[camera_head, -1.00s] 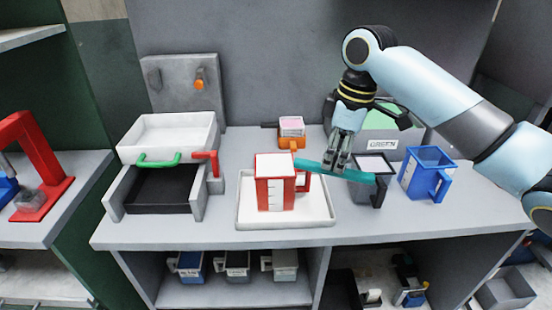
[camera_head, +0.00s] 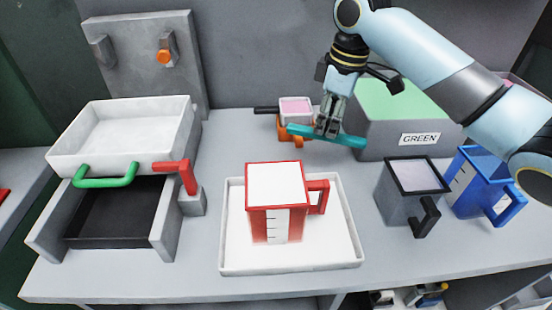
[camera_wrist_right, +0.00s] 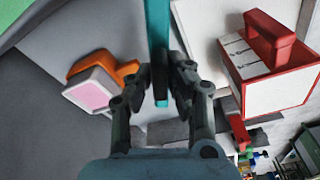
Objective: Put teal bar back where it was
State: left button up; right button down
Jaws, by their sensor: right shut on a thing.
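The teal bar (camera_head: 328,136) is held in my right gripper (camera_head: 328,128), above the worktop near the back, between the orange-handled small cup and the green-topped box. In the right wrist view the teal bar (camera_wrist_right: 158,45) runs upright in the picture between the two fingers of the right gripper (camera_wrist_right: 162,92), which are shut on it. Its lower end shows just past the fingertips. My left gripper does not show.
A red jug (camera_head: 277,205) stands on a white tray (camera_head: 232,250). A grey jug (camera_head: 405,198) and blue jug (camera_head: 484,182) stand right. The box labelled GREEN (camera_head: 390,142) is behind them. The small orange cup (camera_head: 290,126) is close left of the bar. A white basin press (camera_head: 122,140) is far left.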

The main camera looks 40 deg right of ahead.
aim_at(292, 134)
jog(key=w+a+f, duration=0.2)
jog(key=w+a, duration=0.1)
jog(key=w+a+f, duration=0.1)
jog(key=a, duration=0.1)
jog(key=shift+w+a+f, duration=0.2)
jog(key=shift+w+f, duration=0.05)
jog(key=shift+f, duration=0.05)
jog(key=shift+w+a+f, duration=1.15)
jog(key=shift+f, duration=0.25)
notch_tip(292, 134, down, 3)
jog(key=shift+a+f, duration=0.1)
jog(key=shift+f, duration=0.2)
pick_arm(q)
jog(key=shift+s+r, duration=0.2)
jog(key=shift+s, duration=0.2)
pick_arm(e)
jog(key=c, duration=1.3)
grip_release()
jog(key=shift+f, duration=0.15)
jog(key=shift+o, duration=0.2)
